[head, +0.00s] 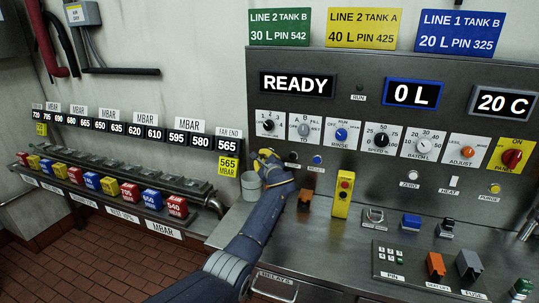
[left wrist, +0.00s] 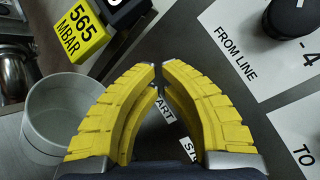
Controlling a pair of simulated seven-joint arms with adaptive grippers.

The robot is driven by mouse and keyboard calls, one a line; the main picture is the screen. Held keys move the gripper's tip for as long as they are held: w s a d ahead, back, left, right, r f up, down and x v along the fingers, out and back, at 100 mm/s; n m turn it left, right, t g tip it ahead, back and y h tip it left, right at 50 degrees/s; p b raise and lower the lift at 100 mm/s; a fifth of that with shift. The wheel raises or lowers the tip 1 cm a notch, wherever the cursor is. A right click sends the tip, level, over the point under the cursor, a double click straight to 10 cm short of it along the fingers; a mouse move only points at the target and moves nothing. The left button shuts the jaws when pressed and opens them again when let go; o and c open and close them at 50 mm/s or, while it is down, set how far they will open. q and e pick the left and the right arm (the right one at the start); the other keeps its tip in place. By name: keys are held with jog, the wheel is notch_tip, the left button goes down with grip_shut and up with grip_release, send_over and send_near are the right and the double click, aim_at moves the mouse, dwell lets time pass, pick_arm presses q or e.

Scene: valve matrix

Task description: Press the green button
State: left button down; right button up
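My left gripper (head: 266,155) is at the lower left of the grey control panel (head: 300,128). It also shows in the left wrist view (left wrist: 161,68), where its yellow fingers curve together and their tips meet, with nothing held between them. A label reading "ART" (left wrist: 164,110) shows between the fingers, and part of a second label starting "ST" (left wrist: 187,149) lies beside it. I see no green button by these labels; the fingers cover that part of the panel. A small blue button (head: 317,159) sits to the right of the gripper. My right gripper is not in view.
A grey cup (head: 251,187) stands just below my left gripper and shows beside the fingers in the wrist view (left wrist: 62,110). A yellow control box with red buttons (head: 343,193) and an orange-brown piece (head: 304,200) stand to the right. Knobs (head: 341,134) line the panel above.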

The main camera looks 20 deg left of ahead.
pick_arm(q)
jog(key=shift+w, duration=0.2)
jog(key=shift+w, duration=0.25)
jog(key=shift+w+d, duration=0.1)
jog(key=shift+w, duration=0.35)
dwell(1.0)
jog(key=shift+s, duration=0.85)
jog(key=shift+s, duration=0.15)
jog(key=shift+s+a, duration=0.15)
jog(key=shift+s, duration=1.05)
jog(key=shift+s+a, duration=0.15)
jog(key=shift+s, duration=1.05)
jog(key=shift+a, duration=0.1)
